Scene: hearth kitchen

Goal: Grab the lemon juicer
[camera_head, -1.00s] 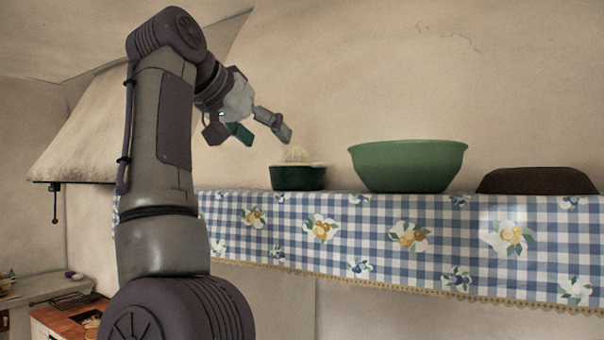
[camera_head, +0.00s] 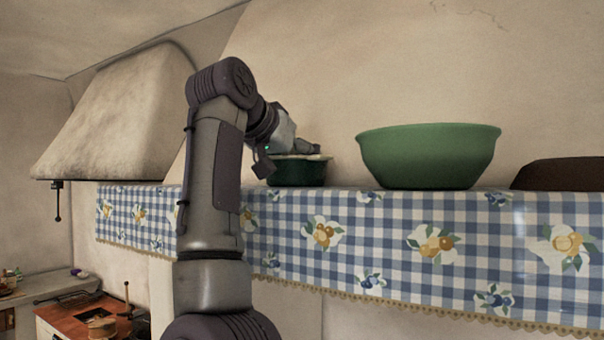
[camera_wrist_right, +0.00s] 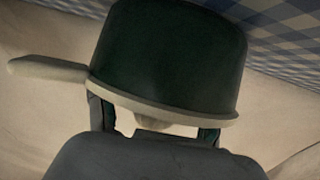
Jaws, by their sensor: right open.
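The lemon juicer (camera_head: 300,173) is a dark green cup with a pale rim on the cloth-covered shelf, left of the big green bowl. My right gripper (camera_head: 288,155) is at its top left side, hiding its top. In the right wrist view, which looks upside down, the juicer (camera_wrist_right: 170,62) shows close up, its pale handle pointing left. The open fingers of my right gripper (camera_wrist_right: 152,116) are on either side of the pale reamer, near the rim. Whether they touch it I cannot tell. My left gripper is not in view.
A large green bowl (camera_head: 428,157) stands right of the juicer, and a dark brown dish (camera_head: 562,173) stands farther right. The shelf has a blue checked cloth (camera_head: 375,228) over its front. A plaster hood (camera_head: 115,120) is at the left. The wall is close behind.

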